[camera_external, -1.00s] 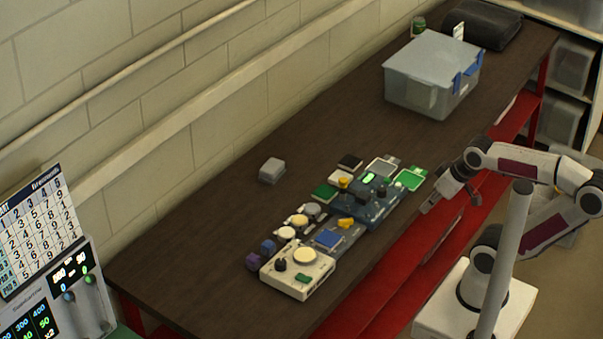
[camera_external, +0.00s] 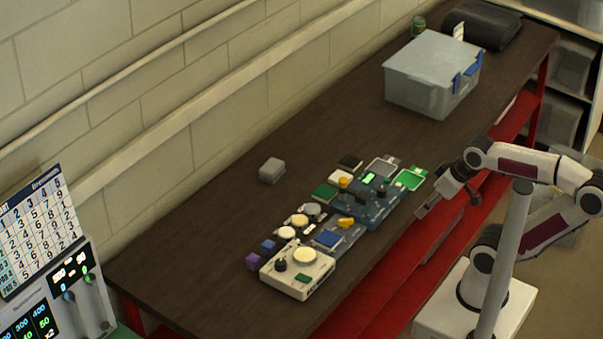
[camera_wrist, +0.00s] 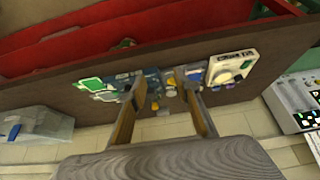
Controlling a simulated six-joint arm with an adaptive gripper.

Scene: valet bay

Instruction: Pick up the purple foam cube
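The purple foam cube (camera_external: 253,261) sits on the dark bench near its left end, beside a blue cube (camera_external: 268,245) and the cream box with a round dial (camera_external: 298,270). I cannot make out the purple cube clearly in the wrist view. My gripper (camera_external: 422,211) is at the bench's front edge, to the right of the cluster of small parts and well away from the cube. In the wrist view my gripper (camera_wrist: 163,92) has its two fingers spread, with nothing held between them.
Several small boards, discs and blocks crowd the bench beside the cream box. A grey block (camera_external: 271,170) lies behind them. Bare bench (camera_external: 190,255) lies left of the purple cube.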

